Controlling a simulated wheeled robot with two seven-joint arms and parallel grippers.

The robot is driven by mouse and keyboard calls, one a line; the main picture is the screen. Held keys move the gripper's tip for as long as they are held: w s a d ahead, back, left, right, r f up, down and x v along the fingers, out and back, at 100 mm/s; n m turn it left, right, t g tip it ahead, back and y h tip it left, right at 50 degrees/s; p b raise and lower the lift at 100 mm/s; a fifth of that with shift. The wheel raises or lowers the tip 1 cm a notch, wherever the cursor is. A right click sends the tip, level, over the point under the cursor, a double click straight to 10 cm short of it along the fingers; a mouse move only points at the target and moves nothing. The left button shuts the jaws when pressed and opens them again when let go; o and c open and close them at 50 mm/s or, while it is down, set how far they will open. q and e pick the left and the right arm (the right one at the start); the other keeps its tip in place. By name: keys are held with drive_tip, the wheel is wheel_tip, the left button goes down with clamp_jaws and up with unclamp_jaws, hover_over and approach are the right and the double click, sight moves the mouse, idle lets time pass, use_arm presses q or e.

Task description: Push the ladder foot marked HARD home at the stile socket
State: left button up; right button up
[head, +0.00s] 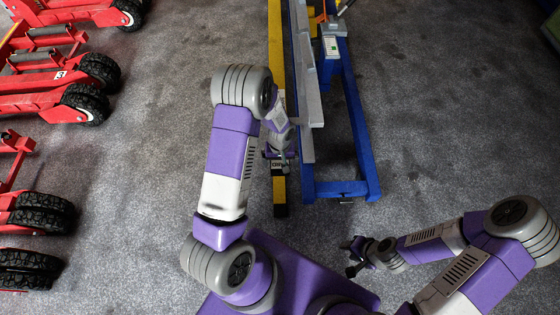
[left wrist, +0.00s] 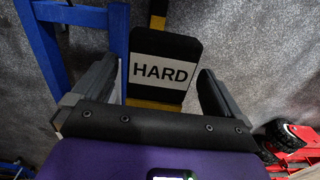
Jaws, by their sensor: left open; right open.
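The ladder foot marked HARD (left wrist: 185,47) is a black block with a white label, in the left wrist view. It sits against a yellow-and-black rail (head: 281,190). My left gripper (left wrist: 158,68) is open, with one finger on each side of the foot and gaps showing. In the head view my left gripper (head: 279,148) is over the rail, and a small label below it is partly hidden. I cannot make out the stile socket or how deep the foot sits. My right gripper (head: 354,256) is open and empty, low over the floor at right.
A blue frame (head: 357,125) with grey bars (head: 305,75) stands just right of the yellow rail. Red trolley jacks (head: 55,80) with black wheels line the left side. Grey floor is clear between them and at the right.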

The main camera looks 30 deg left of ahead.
sight(280, 163)
use_arm(q)
wheel_tip(280, 163, up, 8)
drive_tip(key=p, duration=0.3)
drive_tip(key=shift+f, duration=0.2)
drive_tip(key=shift+d, duration=0.1)
drive_tip(key=s+d+f+m+h+p, duration=0.2)
drive_tip(key=s+d+p, duration=0.4)
drive_tip(key=s+d, duration=0.9)
drive_tip(key=shift+d+f+m+h, duration=0.15)
drive_tip(key=shift+f+m+h, duration=0.2)
drive_tip(key=shift+m+h, duration=0.6)
drive_tip(key=shift+s+t, duration=0.1)
drive_tip(key=shift+t, duration=0.2)
drive_tip(key=shift+c, duration=0.5)
